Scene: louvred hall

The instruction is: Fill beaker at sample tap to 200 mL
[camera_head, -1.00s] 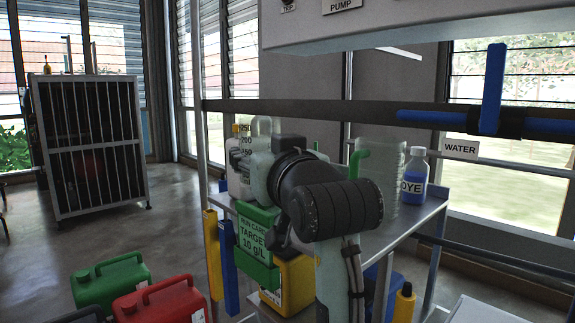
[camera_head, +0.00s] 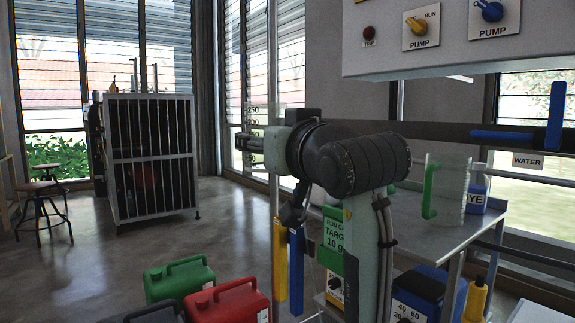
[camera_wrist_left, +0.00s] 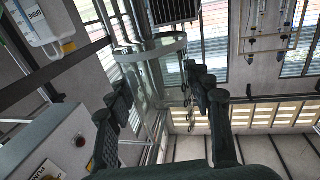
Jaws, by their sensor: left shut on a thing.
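A clear beaker (camera_head: 263,113) with 250 and 200 marks stands out against the window in the head view. My left gripper (camera_head: 248,143) is shut on it and holds it in the air, roughly upright. My forearm hides part of the gripper and the beaker's lower part. In the left wrist view the beaker (camera_wrist_left: 152,68) sits between the two fingers of the gripper (camera_wrist_left: 160,92). It looks clear, and I cannot see liquid in it. I cannot make out a sample tap. My right gripper is not in view.
A cart (camera_head: 415,213) carries a clear jug with a green handle (camera_head: 450,190) and a dye bottle (camera_head: 477,190). A blue valve handle (camera_head: 556,115) is near the WATER label (camera_head: 528,160). The pump panel (camera_head: 440,45) hangs above. Green (camera_head: 178,278) and red (camera_head: 230,300) cans stand low left.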

